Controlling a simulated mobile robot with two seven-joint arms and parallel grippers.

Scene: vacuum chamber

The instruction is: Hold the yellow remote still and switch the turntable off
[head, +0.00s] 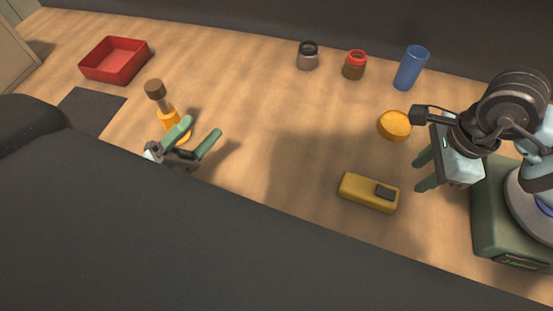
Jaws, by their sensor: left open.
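The yellow remote (362,190), a flat block with a dark patch near its right end, lies on the table right of centre. The turntable (490,232) is a green box at the right edge with a grey round platter, partly hidden by my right arm and cut by the picture's edge. A dark panel (524,262) shows on its front; the switch's state cannot be told. My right gripper (421,171) is open and empty, up and to the right of the remote, fingers pointing left. My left gripper (201,130) is open and empty, far left of the remote, beside an orange bottle.
The orange bottle (168,120) with a brown top stands close to the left gripper. The middle table is clear.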

